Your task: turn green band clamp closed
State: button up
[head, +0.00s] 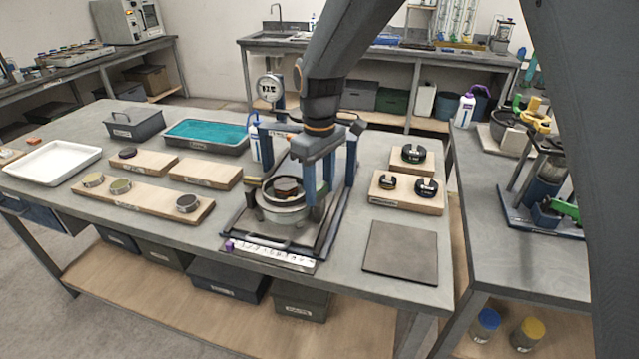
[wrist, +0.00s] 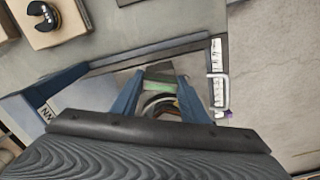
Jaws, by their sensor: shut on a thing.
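My gripper (head: 316,188) reaches down at the right side of a round metal vessel (head: 284,214) in a dark frame on the table. In the wrist view its two blue fingers (wrist: 160,88) stand on either side of a green bar (wrist: 165,78), which I take as part of the green band clamp. The gripper is shut on it. The dark round opening of the vessel shows just below the bar. In the head view the green part is hidden behind my gripper, and how far the clamp is turned cannot be told.
A dial gauge (head: 270,87) stands behind the vessel, near blue posts. Wooden boards with round parts lie left (head: 150,197) and right (head: 407,192). A teal-filled tray (head: 206,149) is at back left. A dark flat plate (head: 401,252) lies at front right.

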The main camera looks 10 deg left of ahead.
jog(key=m+p, duration=0.1)
jog(key=m, duration=0.2)
jog(key=shift+r+m, duration=0.1)
jog(key=shift+m, duration=0.3)
jog(key=m+p, duration=0.1)
jog(key=m, duration=0.2)
jog(key=shift+w+a+m+p, duration=0.1)
jog(key=shift+m+p, duration=0.2)
jog(key=shift+p, duration=0.05)
jog(key=m+p, duration=0.1)
jog(key=m, duration=0.2)
jog(key=shift+w, duration=0.1)
jog(key=shift+a, duration=0.25)
jog(key=o, duration=1.1)
jog(key=shift+c, duration=0.2)
jog(key=shift+a, duration=0.1)
jog(key=shift+d, duration=0.25)
jog(key=shift+r+b, duration=1.15)
jog(key=shift+r, duration=2.75)
